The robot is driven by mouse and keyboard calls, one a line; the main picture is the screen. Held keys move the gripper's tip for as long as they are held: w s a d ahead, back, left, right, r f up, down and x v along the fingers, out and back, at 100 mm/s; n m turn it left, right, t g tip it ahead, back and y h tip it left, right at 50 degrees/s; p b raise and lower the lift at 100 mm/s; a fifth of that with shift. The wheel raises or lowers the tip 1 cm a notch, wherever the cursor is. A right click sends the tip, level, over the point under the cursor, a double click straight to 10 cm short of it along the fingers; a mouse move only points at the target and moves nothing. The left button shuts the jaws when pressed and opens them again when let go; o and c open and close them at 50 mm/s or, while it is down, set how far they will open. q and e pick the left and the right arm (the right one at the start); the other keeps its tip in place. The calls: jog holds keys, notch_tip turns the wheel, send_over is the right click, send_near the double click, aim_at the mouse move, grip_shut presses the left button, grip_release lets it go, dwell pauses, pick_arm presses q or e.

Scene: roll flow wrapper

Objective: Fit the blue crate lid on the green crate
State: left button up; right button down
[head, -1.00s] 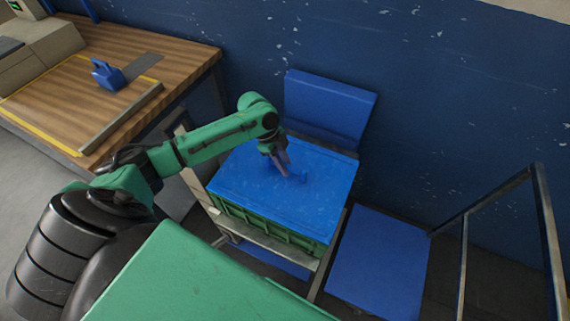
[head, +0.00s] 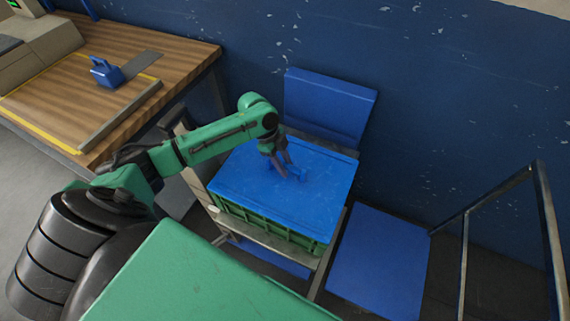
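The blue crate lid (head: 260,191) lies flat on top of the green crate (head: 275,228) and covers its opening. The crate's green ribbed sides show below the lid's front and left edges. I cannot tell whether the lid is fully seated all round. My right gripper is not in view.
The crate rests on a pale frame stand (head: 262,242) with a blue upright panel (head: 330,105) behind it. A flat blue panel (head: 380,262) lies to the right, near a metal frame (head: 545,230). A wooden table (head: 150,65) with a blue block (head: 106,74) is at left.

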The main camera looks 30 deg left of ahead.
pick_arm(q)
jog(key=shift+p+v, duration=4.9)
jog(key=shift+v, duration=0.7)
jog(key=shift+f, duration=0.1)
